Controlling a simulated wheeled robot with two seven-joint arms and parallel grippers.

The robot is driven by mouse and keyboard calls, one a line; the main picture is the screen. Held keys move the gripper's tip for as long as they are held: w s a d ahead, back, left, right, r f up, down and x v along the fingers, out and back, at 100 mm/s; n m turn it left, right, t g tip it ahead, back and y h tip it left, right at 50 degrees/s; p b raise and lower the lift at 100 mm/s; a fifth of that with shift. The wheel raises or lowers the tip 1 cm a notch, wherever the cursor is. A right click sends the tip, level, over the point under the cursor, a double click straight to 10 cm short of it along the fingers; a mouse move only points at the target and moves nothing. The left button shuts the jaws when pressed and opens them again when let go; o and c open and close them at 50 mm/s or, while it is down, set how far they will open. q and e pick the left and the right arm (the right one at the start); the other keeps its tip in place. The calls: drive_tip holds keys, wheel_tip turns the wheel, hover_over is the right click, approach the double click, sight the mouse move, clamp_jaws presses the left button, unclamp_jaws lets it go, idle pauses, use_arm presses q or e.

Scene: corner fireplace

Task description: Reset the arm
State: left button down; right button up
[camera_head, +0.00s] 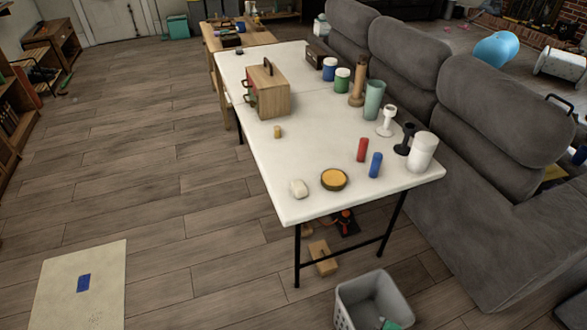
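The task names only my arm, and no part of either arm or gripper shows in the head view. A long white folding table (300,150) stands near the middle with dark legs. On it are a wooden box with a handle (268,90), a red cylinder (362,149), a blue cylinder (376,165), a round dish with a yellow top (334,180) and a small white block (298,188). A white canister (422,152) stands near the table's right edge.
A grey sofa (480,150) runs along the table's right side. A light grey basket (372,300) is on the floor in front. A beige mat (75,290) with a blue item (83,283) lies at lower left. Open wood floor (150,160) fills the left side.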

use_arm(q)
drive_tip(key=s+a+f+m+g+y+p, duration=0.1)
drive_tip(key=s+a+f+m+g, duration=0.1)
drive_tip(key=s, duration=0.9)
drive_tip(key=s+a+f+m+g+y, duration=0.1)
drive_tip(key=s+a+f+m+g, duration=0.1)
drive_tip(key=s, duration=0.9)
drive_tip(key=shift+a+f+m+p, duration=0.35)
drive_tip(key=shift+a+f+m, duration=0.15)
drive_tip(key=shift+a, duration=0.7)
use_arm(e)
drive_tip(key=s+f+m+g, duration=0.1)
drive_tip(key=s+f+m, duration=0.2)
drive_tip(key=s, duration=0.8)
drive_tip(key=s+a+f+m+g, duration=0.1)
drive_tip(key=s+f+m+g, duration=0.1)
drive_tip(key=s, duration=1)
drive_tip(key=s+a+f+m+g, duration=0.1)
drive_tip(key=s+f+m, duration=0.3)
drive_tip(key=s, duration=0.7)
drive_tip(key=shift+s+a+f+m+g, duration=0.3)
drive_tip(key=shift+s+f+g, duration=0.1)
drive_tip(key=shift+f+g, duration=0.25)
